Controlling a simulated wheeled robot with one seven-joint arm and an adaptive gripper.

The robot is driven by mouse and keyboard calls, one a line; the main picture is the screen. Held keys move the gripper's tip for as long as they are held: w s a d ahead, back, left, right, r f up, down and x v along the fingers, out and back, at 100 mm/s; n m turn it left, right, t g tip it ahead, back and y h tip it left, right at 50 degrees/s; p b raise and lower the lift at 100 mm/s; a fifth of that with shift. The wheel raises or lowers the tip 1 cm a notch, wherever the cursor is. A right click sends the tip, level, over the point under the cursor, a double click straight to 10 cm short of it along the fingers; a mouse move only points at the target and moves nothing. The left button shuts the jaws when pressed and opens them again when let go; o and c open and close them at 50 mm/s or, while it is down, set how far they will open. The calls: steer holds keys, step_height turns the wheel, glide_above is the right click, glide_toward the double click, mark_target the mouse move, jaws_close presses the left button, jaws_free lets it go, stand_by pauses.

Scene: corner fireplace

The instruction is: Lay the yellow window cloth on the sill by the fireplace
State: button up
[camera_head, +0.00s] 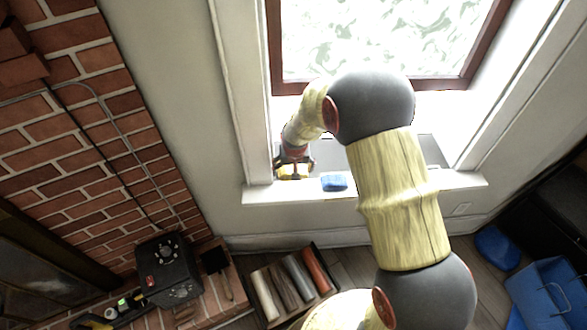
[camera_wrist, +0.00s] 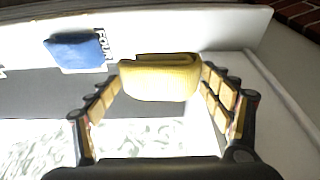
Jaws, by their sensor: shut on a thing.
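The folded yellow window cloth (camera_wrist: 160,80) is between the fingers of my gripper (camera_wrist: 163,74) in the wrist view, and the gripper is shut on it. In the head view my gripper (camera_head: 294,168) points down at the left end of the white window sill (camera_head: 285,194). Only a little of the cloth shows below the fingers there. I cannot tell whether the cloth touches the sill.
A blue folded cloth (camera_head: 334,183) lies on the sill to the right of my gripper. Dark lettering (camera_wrist: 102,43) shows beside it in the wrist view. A brick wall (camera_head: 90,130) stands left.

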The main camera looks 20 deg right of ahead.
steer(key=b, duration=0.5)
glide_above(293, 187)
steer(key=s, duration=0.1)
steer(key=shift+s+f, duration=0.1)
steer(key=shift+f, duration=3.75)
steer(key=shift+f+b, duration=0.65)
steer(key=o, duration=1.1)
steer(key=shift+c, duration=0.2)
steer(key=v, duration=1.2)
